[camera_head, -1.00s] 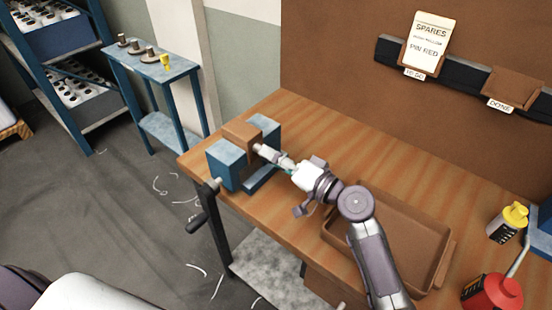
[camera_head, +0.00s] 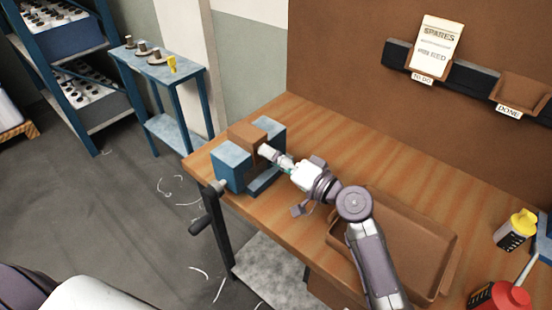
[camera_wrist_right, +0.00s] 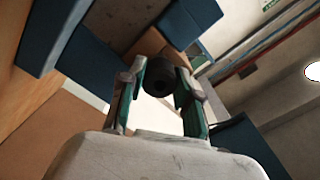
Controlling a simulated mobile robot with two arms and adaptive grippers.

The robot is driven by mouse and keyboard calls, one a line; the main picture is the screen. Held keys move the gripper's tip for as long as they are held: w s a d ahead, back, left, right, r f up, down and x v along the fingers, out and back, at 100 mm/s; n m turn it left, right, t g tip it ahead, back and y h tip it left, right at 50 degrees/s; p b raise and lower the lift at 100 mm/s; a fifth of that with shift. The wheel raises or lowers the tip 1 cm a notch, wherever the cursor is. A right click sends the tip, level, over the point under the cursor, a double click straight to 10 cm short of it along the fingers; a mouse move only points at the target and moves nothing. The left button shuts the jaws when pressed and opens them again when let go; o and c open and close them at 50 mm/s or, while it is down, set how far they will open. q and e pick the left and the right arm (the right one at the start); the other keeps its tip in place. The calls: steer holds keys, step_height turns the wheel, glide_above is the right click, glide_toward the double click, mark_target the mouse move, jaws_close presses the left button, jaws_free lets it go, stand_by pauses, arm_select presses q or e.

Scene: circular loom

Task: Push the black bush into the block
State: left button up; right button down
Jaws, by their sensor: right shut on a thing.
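The brown block (camera_head: 246,136) is clamped between the blue jaws of a vise (camera_head: 232,168) at the left end of the wooden bench. My right gripper (camera_head: 277,161) is close in front of the block's near face. The brown block (camera_wrist_right: 150,43) shows behind the bush. I cannot tell whether the bush touches the block or enters it. My left gripper is out of view.
A brown tray (camera_head: 443,262) lies on the bench under my right arm. The vise handle (camera_head: 204,213) hangs off the bench's left end. A blue side stand (camera_head: 160,68) is behind.

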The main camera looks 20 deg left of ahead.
steer(key=shift+a, duration=0.15)
steer(key=c, duration=0.7)
jaws_free()
steer(key=v, duration=1.2)
steer(key=shift+r, duration=0.1)
